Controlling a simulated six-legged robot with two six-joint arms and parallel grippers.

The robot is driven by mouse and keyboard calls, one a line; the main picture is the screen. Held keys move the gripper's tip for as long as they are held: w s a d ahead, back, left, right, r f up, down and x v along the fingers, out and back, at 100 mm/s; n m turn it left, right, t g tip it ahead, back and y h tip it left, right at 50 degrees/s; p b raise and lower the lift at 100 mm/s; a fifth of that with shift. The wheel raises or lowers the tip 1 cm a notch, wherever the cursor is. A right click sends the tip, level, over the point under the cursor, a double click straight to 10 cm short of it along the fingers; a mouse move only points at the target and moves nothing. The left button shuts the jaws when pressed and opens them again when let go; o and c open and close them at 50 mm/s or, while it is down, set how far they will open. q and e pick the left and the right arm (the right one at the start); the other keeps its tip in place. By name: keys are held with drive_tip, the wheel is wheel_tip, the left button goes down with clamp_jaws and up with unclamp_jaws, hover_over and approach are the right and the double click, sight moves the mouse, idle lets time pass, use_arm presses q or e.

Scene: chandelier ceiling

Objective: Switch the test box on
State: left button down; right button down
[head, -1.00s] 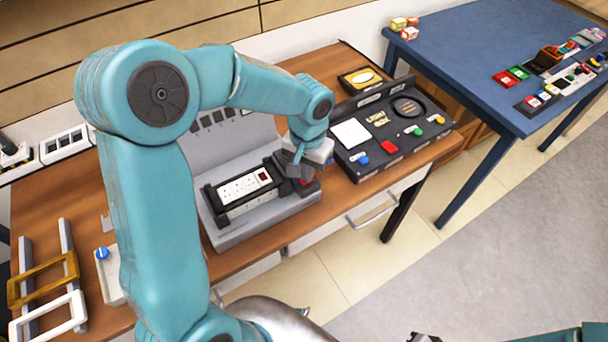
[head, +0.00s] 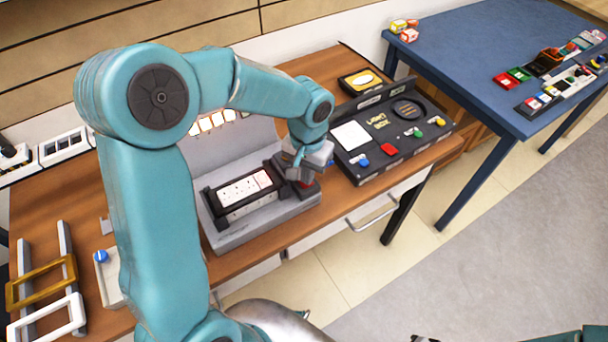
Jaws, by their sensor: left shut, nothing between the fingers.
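The test box, a grey unit (head: 234,240) with an upright back panel, sits on the wooden table in the middle of the head view. A white socket strip (head: 240,190) in a black frame lies in it. Small windows (head: 212,121) along the top of its back panel glow warm white. A red switch (head: 308,187) is at its right end. My left gripper (head: 301,176) is shut and empty, pointing down right over that switch. It partly hides the switch, and I cannot tell whether it touches it. My right gripper does not show.
A black light box (head: 368,175) with coloured buttons stands close to the right of my left gripper. A blue table (head: 470,60) with small parts is farther right. A rack with frames (head: 45,280) and a blue knob (head: 101,256) are at the left.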

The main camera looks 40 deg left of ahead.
use_arm(q)
drive_tip(key=shift+s+r+p, duration=0.1)
drive_tip(key=shift+r+p, duration=1.9)
drive_tip(key=shift+r, duration=1.15)
drive_tip(key=shift+f, duration=0.1)
drive_tip(key=s+d+f+h, duration=0.1)
drive_tip(key=d+f, duration=0.2)
drive_tip(key=f, duration=0.1)
drive_tip(key=s+d+f+h, duration=0.1)
drive_tip(key=d+f, duration=0.1)
drive_tip(key=f, duration=0.3)
drive_tip(key=s+d+f, duration=0.1)
drive_tip(key=d+f, duration=0.2)
drive_tip(key=f, duration=0.1)
drive_tip(key=shift+s+d+f+m+h, duration=0.15)
drive_tip(key=shift+s+d+m+h, duration=0.15)
drive_tip(key=shift+m+h, duration=0.1)
drive_tip(key=s+d+f+n+h, duration=0.1)
drive_tip(key=s+d+f, duration=0.5)
drive_tip(key=s+f, duration=0.5)
drive_tip(key=shift+d, duration=0.1)
